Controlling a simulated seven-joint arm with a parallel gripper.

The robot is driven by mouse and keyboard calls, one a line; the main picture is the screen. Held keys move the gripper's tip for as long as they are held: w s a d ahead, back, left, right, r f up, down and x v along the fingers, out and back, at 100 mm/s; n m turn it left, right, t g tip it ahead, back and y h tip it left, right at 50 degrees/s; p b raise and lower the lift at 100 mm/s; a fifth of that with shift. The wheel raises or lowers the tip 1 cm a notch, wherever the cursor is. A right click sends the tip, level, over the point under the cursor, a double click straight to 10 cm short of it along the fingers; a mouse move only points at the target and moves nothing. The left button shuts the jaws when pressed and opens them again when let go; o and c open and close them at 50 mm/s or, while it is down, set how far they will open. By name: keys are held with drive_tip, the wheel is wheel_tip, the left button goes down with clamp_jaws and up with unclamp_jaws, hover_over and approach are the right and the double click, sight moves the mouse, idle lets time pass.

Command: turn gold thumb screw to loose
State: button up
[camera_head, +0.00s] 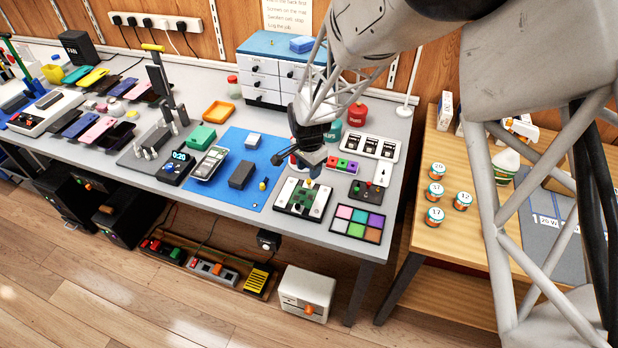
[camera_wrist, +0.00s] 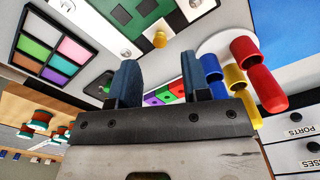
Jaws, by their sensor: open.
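The gold thumb screw (camera_wrist: 160,38) stands at the edge of the green circuit board in the wrist view. In the head view the screw (camera_head: 309,183) is a small yellow spot below my gripper. The board sits in a fixture with pale metal side bars (camera_head: 318,204) on the grey bench. My gripper (camera_wrist: 158,68) is open and empty, with its two dark blue fingers spread. In the wrist view the screw appears beyond the fingertips, between their lines, and apart from them. In the head view my gripper (camera_head: 311,158) hangs above the fixture's back edge.
Red, yellow and blue handles (camera_wrist: 262,80) stand close beside my gripper. A colour-square tray (camera_head: 357,224) lies right of the fixture, and a blue mat (camera_head: 236,150) lies left. A drawer cabinet (camera_head: 262,83) stands behind. A white tray (camera_head: 370,145) lies at back right.

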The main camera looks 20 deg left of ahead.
sight(309, 182)
drive_tip(key=shift+f, duration=2.3)
clamp_jaws()
